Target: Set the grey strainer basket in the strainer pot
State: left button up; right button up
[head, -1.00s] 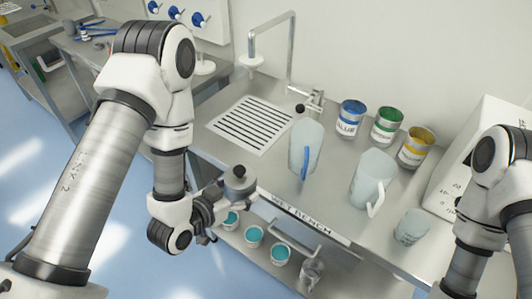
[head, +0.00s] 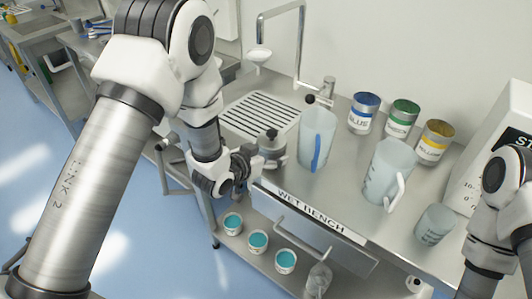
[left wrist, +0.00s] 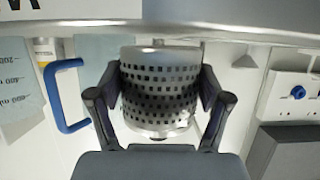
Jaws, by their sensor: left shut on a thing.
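The grey strainer basket (head: 271,147), a short cylinder with a dark knob on top, is held by my left gripper (head: 249,162) at the bench's front edge, left of the jug with the blue handle. In the left wrist view the perforated basket (left wrist: 160,92) sits between the two fingers of my left gripper (left wrist: 160,100), which are shut on it from both sides. That view looks upside down. I cannot clearly make out the strainer pot; a small metal fitting (head: 328,87) with a dark knob stands behind the jug. My right gripper is out of view.
The wet bench (head: 337,190) carries a slotted drain (head: 262,116), a jug with a blue handle (head: 316,135), a white-handled jug (head: 388,172), a beaker (head: 434,224) and several paint cans (head: 399,118). Small teal-filled tubs (head: 258,241) stand on the lower shelf.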

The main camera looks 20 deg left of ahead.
pick_arm(q)
jog(key=shift+w+f, duration=0.1)
jog(key=shift+f, duration=0.4)
jog(key=shift+f, duration=0.15)
jog(key=o, duration=1.2)
jog(key=shift+c, duration=0.2)
